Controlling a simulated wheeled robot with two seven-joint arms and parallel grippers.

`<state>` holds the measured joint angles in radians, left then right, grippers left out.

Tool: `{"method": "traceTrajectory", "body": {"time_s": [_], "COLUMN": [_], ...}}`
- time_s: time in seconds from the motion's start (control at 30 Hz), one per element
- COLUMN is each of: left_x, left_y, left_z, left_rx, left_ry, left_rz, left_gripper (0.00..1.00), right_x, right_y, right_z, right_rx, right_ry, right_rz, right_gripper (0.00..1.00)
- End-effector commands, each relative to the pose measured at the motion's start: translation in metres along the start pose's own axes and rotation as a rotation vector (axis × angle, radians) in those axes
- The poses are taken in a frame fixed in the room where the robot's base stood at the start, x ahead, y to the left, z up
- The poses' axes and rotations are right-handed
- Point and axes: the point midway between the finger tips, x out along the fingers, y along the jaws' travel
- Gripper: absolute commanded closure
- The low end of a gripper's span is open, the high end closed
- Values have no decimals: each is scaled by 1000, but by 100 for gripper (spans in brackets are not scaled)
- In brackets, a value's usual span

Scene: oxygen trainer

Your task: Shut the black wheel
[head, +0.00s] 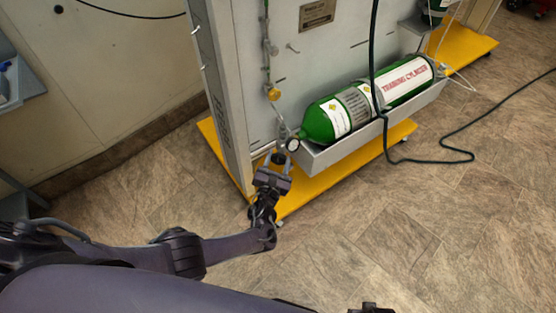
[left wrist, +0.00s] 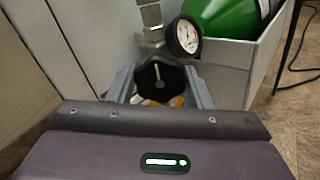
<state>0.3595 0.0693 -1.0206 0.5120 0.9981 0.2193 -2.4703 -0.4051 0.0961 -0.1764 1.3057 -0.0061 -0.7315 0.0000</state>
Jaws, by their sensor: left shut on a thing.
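The black wheel (left wrist: 160,80) sits between the two grey fingers of my left gripper (left wrist: 161,88) in the left wrist view. It is a dark lobed knob with a pale line on its face. In the head view my left gripper (head: 276,162) is at the lower front of the grey panel, shut on the wheel, which is mostly hidden there. A round pressure gauge (left wrist: 185,36) is just above and right of the wheel; it also shows in the head view (head: 293,145). Of my right gripper, only a small dark part (head: 371,309) shows at the bottom edge.
A green training cylinder (head: 345,110) lies in a grey tray (head: 350,146) right of my left gripper. A dark hose (head: 383,130) hangs before it and trails onto the floor. A yellow base (head: 405,131) juts out below. The floor at the right is mostly clear.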

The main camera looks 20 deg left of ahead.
Motion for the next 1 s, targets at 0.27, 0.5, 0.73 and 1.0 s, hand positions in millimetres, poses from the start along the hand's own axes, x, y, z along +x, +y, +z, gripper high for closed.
{"method": "traceTrajectory", "body": {"time_s": [0.27, 0.5, 0.73, 1.0], "left_x": [-1, -1, -22, -66], "left_y": [0, 0, 0, 0], "left_z": [-1, 0, 1, 0], "left_rx": [2, 1, 1, 2], "left_ry": [2, 1, 3, 3], "left_rz": [-1, -1, -2, -2], "left_gripper": [33, 33, 33, 33], "right_x": [0, 0, 10, 19], "right_y": [0, 0, 0, 1], "right_z": [-1, 2, 23, 49], "right_rx": [0, 1, 9, 4], "right_ry": [2, -2, -10, -17], "right_rz": [0, -1, 1, 3], "right_gripper": [43, 43, 43, 43]}}
